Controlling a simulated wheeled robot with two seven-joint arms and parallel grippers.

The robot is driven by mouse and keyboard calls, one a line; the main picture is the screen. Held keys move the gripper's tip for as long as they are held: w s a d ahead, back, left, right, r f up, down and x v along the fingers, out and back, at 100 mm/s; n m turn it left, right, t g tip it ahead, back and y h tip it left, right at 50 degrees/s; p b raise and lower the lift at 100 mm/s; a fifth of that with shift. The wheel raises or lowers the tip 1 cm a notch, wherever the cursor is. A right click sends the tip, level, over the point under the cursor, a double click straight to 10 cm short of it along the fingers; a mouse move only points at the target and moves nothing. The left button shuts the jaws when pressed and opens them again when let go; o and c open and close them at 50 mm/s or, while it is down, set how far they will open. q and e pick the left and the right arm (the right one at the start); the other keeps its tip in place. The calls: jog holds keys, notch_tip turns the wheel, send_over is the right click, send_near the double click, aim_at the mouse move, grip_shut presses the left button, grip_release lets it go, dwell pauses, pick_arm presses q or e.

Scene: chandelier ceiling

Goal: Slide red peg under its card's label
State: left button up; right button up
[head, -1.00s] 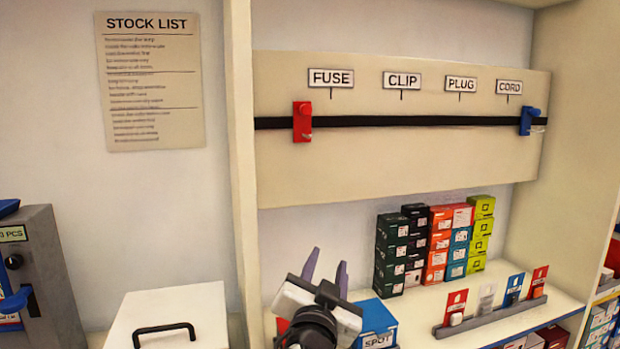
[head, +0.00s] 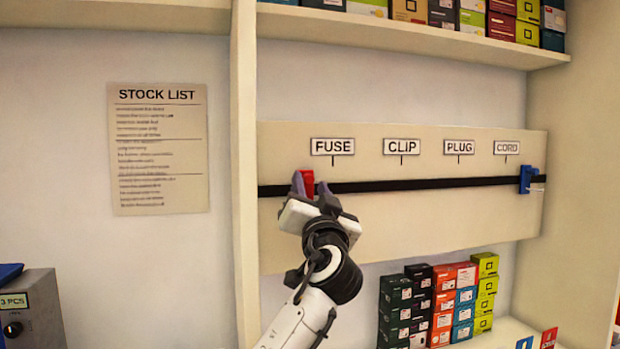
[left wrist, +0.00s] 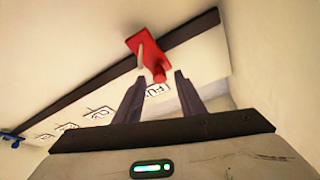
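The red peg (head: 307,181) sits on the black rail (head: 420,185), slightly left of the tick under the FUSE label (head: 332,147). CLIP (head: 401,147), PLUG (head: 459,147) and CORD (head: 506,147) labels follow to the right. My left gripper (head: 311,187) is at the red peg, its fingers open. In the left wrist view the red peg (left wrist: 148,52) is just beyond the fingertips (left wrist: 160,76), its knob roughly between them; contact cannot be told. A red card (head: 549,338) shows partly at the bottom right, its print unreadable. My right gripper is out of view.
A blue peg (head: 526,180) sits at the rail's right end, under and right of CORD. The rail between the pegs is clear. A wooden post (head: 246,200) stands left of the board. Stacked boxes (head: 440,300) stand below, and a shelf (head: 410,38) is above.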

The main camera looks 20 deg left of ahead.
pick_arm(q)
jog(key=shift+x, duration=0.8)
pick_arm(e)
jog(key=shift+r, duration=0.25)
pick_arm(q)
grip_shut()
jog(key=shift+f, duration=0.1)
